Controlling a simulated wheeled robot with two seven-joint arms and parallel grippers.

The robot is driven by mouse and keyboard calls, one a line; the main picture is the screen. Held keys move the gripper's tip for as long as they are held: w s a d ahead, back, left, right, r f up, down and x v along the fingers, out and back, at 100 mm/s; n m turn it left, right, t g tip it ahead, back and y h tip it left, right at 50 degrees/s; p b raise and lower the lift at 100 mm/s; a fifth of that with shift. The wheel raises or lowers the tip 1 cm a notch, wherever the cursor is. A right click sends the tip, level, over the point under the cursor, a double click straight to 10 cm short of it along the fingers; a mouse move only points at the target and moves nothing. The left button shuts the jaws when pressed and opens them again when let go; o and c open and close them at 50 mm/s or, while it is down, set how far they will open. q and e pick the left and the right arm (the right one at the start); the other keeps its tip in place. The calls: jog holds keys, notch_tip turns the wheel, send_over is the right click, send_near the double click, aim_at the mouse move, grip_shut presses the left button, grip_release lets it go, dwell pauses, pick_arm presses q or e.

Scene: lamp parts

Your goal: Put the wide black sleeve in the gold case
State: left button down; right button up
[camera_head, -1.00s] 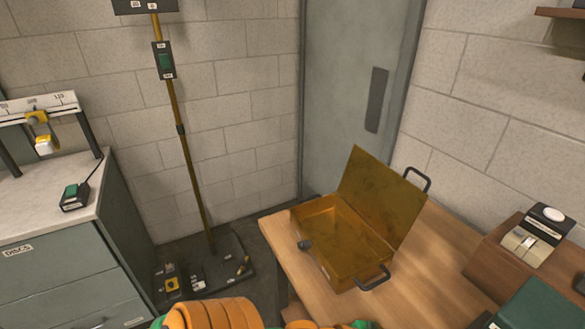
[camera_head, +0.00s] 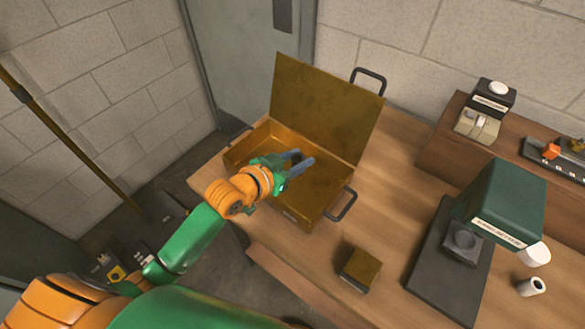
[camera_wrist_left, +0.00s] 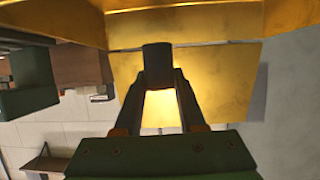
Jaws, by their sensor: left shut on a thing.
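The wide black sleeve (camera_wrist_left: 157,62), a dark upright cylinder in the left wrist view, is between the fingertips of my left gripper (camera_head: 303,159). The gripper is shut on it. In the head view I cannot make out the sleeve at the fingertips. The gold case (camera_head: 335,190) stands on the wooden table with its lid (camera_head: 325,105) raised at the back. My left gripper reaches in from the left, over the open case. In the wrist view the case's gold walls (camera_wrist_left: 215,85) lie beyond the sleeve. My right gripper is out of view.
A small brown-gold box (camera_head: 361,268) is on the table in front of the case. To the right stand a dark green press-like device (camera_head: 503,200) and two white cylinders, one (camera_head: 534,254) behind the other (camera_head: 530,287). A raised wooden shelf (camera_head: 435,150) runs along the back right.

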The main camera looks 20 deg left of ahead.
pick_arm(q)
jog(key=shift+w+a+f, duration=0.15)
jog(key=shift+w+f, duration=0.1)
jog(key=shift+f, duration=0.65)
jog(key=shift+w+a+f, duration=0.2)
jog(key=shift+w+f, duration=0.1)
jog(key=shift+f, duration=0.65)
jog(key=shift+w+a+f, duration=0.15)
jog(key=shift+w+f, duration=0.1)
jog(key=shift+f, duration=0.65)
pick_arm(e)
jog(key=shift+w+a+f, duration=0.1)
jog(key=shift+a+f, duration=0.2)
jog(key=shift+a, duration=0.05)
pick_arm(q)
jog(key=shift+f+b, duration=0.55)
jog(key=shift+b, duration=0.05)
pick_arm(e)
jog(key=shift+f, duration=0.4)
pick_arm(q)
jog(key=shift+f, duration=0.1)
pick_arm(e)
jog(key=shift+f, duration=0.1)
